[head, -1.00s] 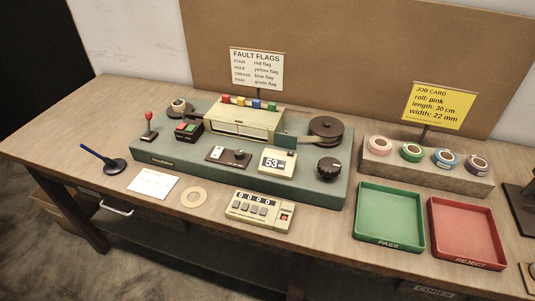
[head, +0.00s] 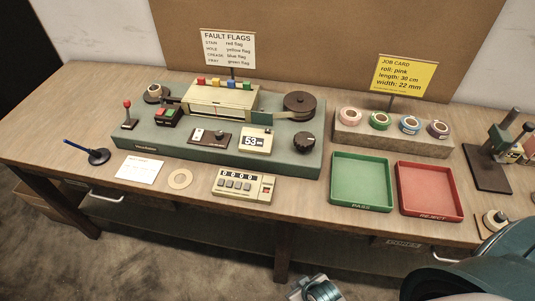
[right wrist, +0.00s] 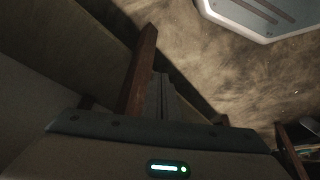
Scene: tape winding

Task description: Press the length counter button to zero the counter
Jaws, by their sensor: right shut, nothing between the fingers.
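The length counter (head: 243,187) is a cream box on the front part of the table. It has a dark display with small white digits that look like zeros, a row of grey keys and a small red button (head: 267,189) at its right end. My right gripper (head: 315,290) is at the bottom edge of the head view, in front of the table and well apart from the counter. It is shut and empty. The right wrist view shows its fingers (right wrist: 163,98) over the floor and table legs. My left gripper is not in view.
The green winding machine (head: 290,160) stands behind the counter. The table's front edge lies between gripper and counter.

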